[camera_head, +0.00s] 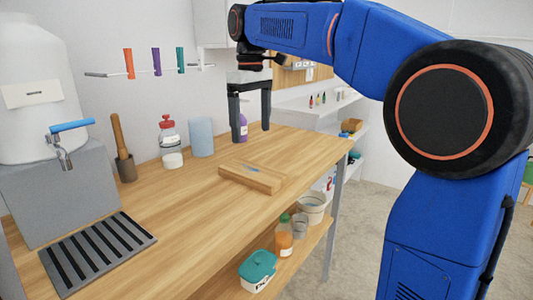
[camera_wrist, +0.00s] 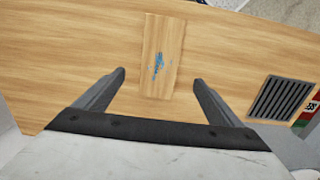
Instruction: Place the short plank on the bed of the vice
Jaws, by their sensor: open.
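A light wooden plank (camera_head: 250,178) with a small blue mark on top lies flat on the wooden workbench, near the bench's middle. It also shows in the wrist view (camera_wrist: 163,75), lengthwise ahead of my fingers. My gripper (camera_head: 251,136) is open and empty, pointing down above the far part of the bench, beyond and above the plank in the head view. In the wrist view my gripper (camera_wrist: 158,79) has its two fingers spread to either side of the plank's near end, not touching it. I cannot make out a vice in either view.
The workbench (camera_head: 190,220) also holds a water dispenser (camera_head: 35,100), a slatted drain tray (camera_head: 97,252), a mortar with pestle (camera_head: 126,170), a red-capped bottle (camera_head: 171,155), a blue cup (camera_head: 201,137) and a purple bottle (camera_head: 243,132). Bench around the plank is clear.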

